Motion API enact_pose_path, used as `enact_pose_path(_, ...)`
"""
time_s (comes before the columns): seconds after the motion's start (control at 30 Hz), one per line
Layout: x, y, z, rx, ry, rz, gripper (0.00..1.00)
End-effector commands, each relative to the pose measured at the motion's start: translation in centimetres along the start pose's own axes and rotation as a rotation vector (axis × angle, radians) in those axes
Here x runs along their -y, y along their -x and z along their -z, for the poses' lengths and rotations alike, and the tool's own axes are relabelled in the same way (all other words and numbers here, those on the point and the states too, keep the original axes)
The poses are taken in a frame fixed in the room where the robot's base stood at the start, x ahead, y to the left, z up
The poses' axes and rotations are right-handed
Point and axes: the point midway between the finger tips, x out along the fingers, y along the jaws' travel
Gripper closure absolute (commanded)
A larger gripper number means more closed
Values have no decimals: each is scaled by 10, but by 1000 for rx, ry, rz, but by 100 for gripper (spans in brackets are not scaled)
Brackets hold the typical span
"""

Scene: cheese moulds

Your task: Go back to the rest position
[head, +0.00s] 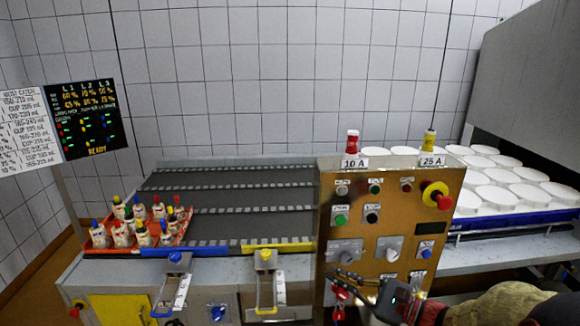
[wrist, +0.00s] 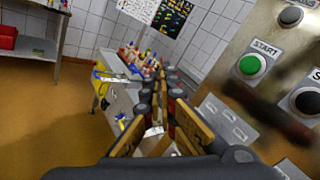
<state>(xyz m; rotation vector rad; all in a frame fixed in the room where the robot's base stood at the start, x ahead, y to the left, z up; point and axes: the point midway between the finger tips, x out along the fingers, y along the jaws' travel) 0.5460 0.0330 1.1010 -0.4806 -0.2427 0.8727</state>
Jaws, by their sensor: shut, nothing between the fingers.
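My gripper (head: 345,278) is in the lower right of the head view, in front of the lower part of the brass control panel (head: 388,215). Its arm comes in from the bottom right. In the wrist view my gripper (wrist: 172,78) has its fingers together and nothing between them. The panel stands close on the right there, with a green START button (wrist: 249,65) and a black button beside it. My gripper covers part of the panel's lower edge in the head view.
A red tray (head: 180,238) of small bottles with coloured caps stands at the left of the dark conveyor (head: 225,195). White moulds (head: 500,190) fill a blue-edged rack at the right. A red-and-yellow emergency knob (head: 437,196) juts from the panel. Open floor (wrist: 50,115) shows at the left.

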Motion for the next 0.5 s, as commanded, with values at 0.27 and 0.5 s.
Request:
enact_pose_path(0.27, -131, 37, 6, -225, 262, -542, 100)
enact_pose_path(0.5, -188, 110, 4, -393, 668, -987, 100)
